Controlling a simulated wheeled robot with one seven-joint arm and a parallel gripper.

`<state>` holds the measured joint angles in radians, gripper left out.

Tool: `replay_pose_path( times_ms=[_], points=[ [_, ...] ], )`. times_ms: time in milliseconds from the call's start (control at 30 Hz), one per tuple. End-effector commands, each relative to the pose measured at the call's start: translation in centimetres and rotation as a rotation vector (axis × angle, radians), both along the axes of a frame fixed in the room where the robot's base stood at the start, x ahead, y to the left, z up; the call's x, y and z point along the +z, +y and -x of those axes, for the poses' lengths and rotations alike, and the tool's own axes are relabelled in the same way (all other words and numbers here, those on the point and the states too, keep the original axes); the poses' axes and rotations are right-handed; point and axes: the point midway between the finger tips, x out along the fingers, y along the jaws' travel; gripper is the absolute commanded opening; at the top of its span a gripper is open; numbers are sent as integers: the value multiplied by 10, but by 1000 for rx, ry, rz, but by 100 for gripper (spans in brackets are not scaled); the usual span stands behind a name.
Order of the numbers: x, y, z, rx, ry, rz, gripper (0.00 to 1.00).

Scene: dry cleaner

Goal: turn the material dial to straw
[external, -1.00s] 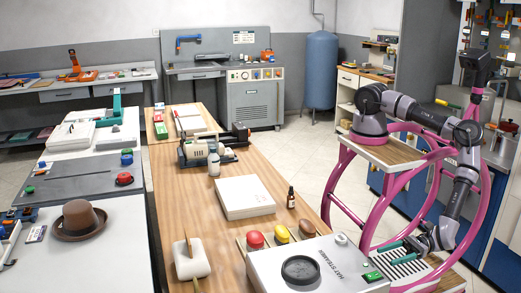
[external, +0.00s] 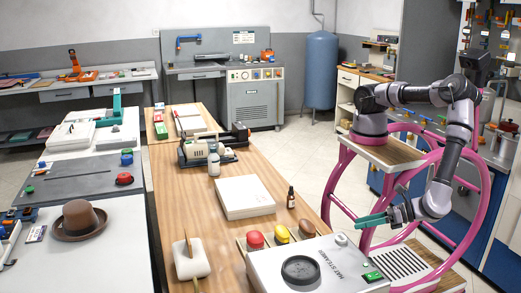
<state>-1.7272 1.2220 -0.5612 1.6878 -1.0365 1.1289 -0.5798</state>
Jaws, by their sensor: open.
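The hat steamer (external: 278,262) is a white box with a black round plate (external: 300,269) on top, at the bottom of the external view. A small light knob (external: 341,239) stands at its back right corner, and a green-lit part (external: 373,276) is near its right edge. No dial marked with materials or straw can be made out; I cannot tell whether the small knob is it. My gripper (external: 368,221), with teal fingers, is open and empty. In the picture it is above and right of the small knob, apart from it.
A dropper bottle (external: 291,198) and white box (external: 245,197) sit on the wooden table (external: 185,230). A brown hat (external: 79,219) lies on the left table. Table space between box and steamer is mostly clear.

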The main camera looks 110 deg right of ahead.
Motion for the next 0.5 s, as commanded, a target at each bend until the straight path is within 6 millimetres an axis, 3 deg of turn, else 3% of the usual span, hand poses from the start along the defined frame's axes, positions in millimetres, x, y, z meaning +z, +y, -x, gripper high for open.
replay_pose_path(
  times_ms=[500],
  points=[
    [64, -73, -43, -407, 112, -325, 71]
  ],
)
